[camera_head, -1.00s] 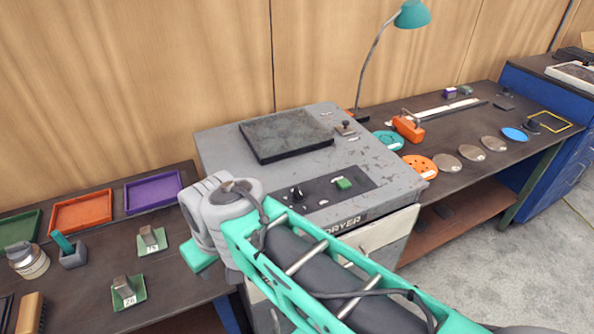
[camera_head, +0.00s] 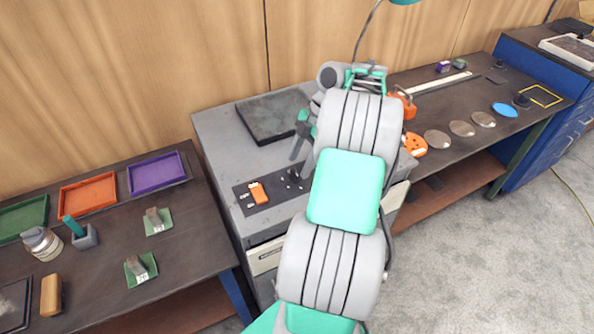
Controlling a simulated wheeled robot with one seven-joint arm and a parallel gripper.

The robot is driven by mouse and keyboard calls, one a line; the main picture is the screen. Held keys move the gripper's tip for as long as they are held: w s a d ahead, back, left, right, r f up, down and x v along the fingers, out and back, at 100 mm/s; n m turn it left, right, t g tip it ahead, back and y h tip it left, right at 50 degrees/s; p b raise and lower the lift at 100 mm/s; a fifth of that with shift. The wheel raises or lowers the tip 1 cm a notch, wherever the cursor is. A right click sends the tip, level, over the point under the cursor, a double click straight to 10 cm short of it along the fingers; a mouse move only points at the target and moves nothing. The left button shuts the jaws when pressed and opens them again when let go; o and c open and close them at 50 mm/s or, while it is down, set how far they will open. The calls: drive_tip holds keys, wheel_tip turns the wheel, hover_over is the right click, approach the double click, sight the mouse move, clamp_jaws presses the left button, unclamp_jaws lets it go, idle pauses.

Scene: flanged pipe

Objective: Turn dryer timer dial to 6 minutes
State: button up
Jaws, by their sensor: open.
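The dryer (camera_head: 220,130) is a grey, worn box. Its dark control panel (camera_head: 244,205) lies along the front of its top. The black timer dial (camera_head: 293,174) sits on the panel, small, with white marks around it; its pointer setting is too small to read. My gripper (camera_head: 299,151) is open above and just behind the dial, its grey fingers pointing down. A gap to the dial seems to remain, but contact cannot be judged exactly. My arm hides the right part of the panel and much of the gripper.
An orange switch (camera_head: 258,192) is left of the dial. A dark plate (camera_head: 271,116) lies on the dryer's top behind. A left bench holds purple (camera_head: 156,172), orange (camera_head: 88,193) and green trays. The right bench holds several discs (camera_head: 437,139).

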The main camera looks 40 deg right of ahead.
sight(295, 176)
drive_tip(key=x, duration=0.2)
drive_tip(key=shift+w+a+f, duration=0.1)
drive_tip(key=shift+a+f, duration=0.1)
drive_tip(key=shift+f, duration=0.2)
drive_tip(key=shift+c, duration=0.5)
clamp_jaws()
